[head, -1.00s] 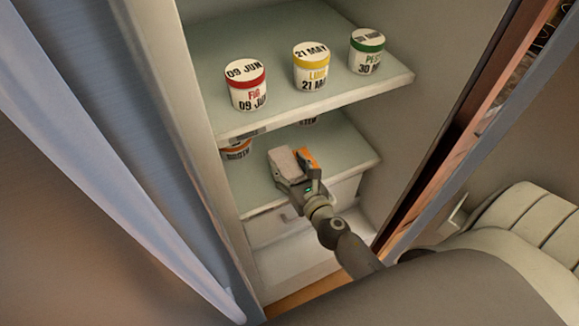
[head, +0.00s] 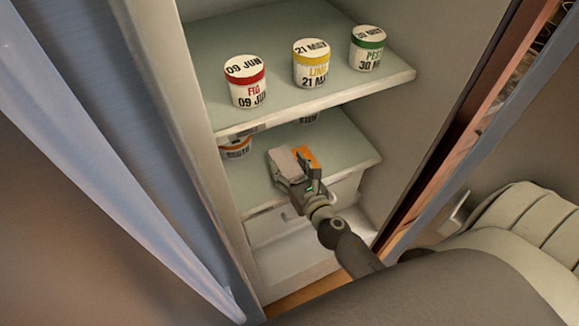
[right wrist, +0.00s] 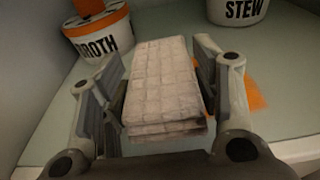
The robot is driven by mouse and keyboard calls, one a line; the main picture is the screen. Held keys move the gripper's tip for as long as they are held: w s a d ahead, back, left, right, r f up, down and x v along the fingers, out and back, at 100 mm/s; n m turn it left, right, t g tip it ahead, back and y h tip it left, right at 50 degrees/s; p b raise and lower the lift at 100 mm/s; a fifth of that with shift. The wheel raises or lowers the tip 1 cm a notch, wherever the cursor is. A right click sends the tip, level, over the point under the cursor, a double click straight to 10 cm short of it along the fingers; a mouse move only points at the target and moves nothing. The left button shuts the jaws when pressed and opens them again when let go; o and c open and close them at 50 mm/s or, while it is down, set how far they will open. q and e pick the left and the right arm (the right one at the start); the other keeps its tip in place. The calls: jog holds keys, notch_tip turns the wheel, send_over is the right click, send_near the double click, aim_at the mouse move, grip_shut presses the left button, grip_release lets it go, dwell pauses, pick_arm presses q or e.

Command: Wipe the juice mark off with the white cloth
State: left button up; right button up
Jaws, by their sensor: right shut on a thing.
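The white cloth (head: 284,162) is a folded, quilted pad; it also shows in the right wrist view (right wrist: 165,82). My right gripper (head: 297,172) is shut on it, with one finger on each side in the right wrist view (right wrist: 160,85). The cloth is over the front part of the lower fridge shelf; I cannot tell whether it presses on it. The orange juice mark (head: 304,155) shows just right of the cloth, partly hidden behind the gripper; it also shows in the right wrist view (right wrist: 254,98). My left gripper is not in view.
A broth tub (right wrist: 98,35) and a stew tub (right wrist: 238,10) stand behind the cloth on the lower shelf (head: 345,150). Cabinet walls flank both sides.

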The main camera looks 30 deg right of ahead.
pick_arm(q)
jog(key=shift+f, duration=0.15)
pick_arm(e)
jog(key=shift+f, duration=0.15)
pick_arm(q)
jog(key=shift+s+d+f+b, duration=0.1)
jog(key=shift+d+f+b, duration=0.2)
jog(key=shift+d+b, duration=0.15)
pick_arm(e)
jog(key=shift+f, duration=0.35)
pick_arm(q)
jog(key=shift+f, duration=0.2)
pick_arm(e)
jog(key=shift+f, duration=0.2)
jog(key=shift+d, duration=0.1)
